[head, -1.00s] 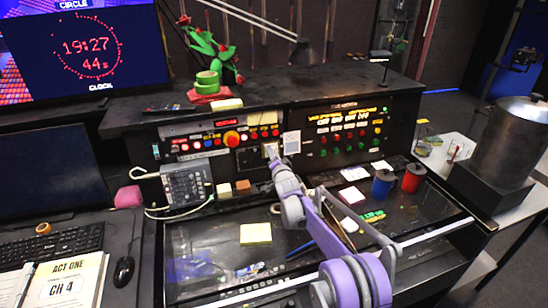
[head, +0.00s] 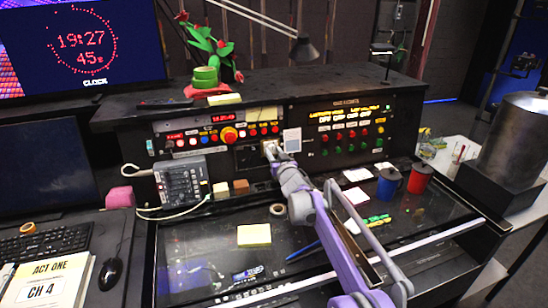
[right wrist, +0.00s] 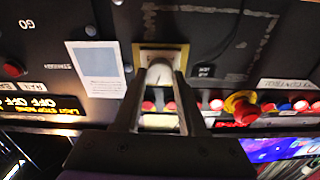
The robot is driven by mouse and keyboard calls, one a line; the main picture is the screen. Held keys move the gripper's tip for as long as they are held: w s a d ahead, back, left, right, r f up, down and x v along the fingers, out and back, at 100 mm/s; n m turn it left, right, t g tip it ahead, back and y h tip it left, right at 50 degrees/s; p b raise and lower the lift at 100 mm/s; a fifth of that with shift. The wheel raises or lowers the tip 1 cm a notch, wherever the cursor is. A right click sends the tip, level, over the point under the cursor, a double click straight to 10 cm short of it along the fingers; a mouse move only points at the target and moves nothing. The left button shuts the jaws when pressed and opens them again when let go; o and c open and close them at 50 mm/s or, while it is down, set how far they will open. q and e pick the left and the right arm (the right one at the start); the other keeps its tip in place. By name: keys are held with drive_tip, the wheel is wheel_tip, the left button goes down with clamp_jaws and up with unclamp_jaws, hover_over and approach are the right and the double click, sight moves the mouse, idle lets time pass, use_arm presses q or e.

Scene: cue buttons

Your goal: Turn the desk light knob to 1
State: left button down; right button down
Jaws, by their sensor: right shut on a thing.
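The desk light knob (right wrist: 159,72) is a pale rounded knob on a cream square plate (right wrist: 163,56) in the black panel. In the right wrist view my right gripper (right wrist: 160,84) has its two fingers on either side of the knob, shut on it. In the head view the same gripper (head: 272,155) reaches the panel between the left button group and the right console, and it mostly hides the knob. The knob's marks and its setting cannot be read. My left gripper is not in view.
A white card (head: 292,140) is beside the knob. A big red button (head: 229,135) on a yellow base is to its left. Rows of coloured buttons (head: 350,140) are to the right. A grey keypad box (head: 181,182), blue mug (head: 388,184) and red mug (head: 420,179) stand below the panel.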

drive_tip(key=n, duration=0.4)
drive_tip(key=shift+f+b, duration=0.15)
drive_tip(key=shift+b, duration=0.15)
drive_tip(key=n+y, duration=0.1)
drive_tip(key=n, duration=0.4)
drive_tip(key=shift+d+g, duration=0.1)
drive_tip(key=shift+g, duration=0.3)
drive_tip(key=n, duration=0.3)
drive_tip(key=n+p, duration=0.1)
drive_tip(key=n, duration=0.2)
drive_tip(key=shift+g+y, duration=0.3)
drive_tip(key=shift+g, duration=0.1)
drive_tip(key=n+p, duration=0.1)
drive_tip(key=n, duration=0.4)
drive_tip(key=shift+g, duration=0.3)
drive_tip(key=shift+n, duration=0.4)
drive_tip(key=shift+c, duration=2.4)
unclamp_jaws()
drive_tip(key=shift+r, duration=0.2)
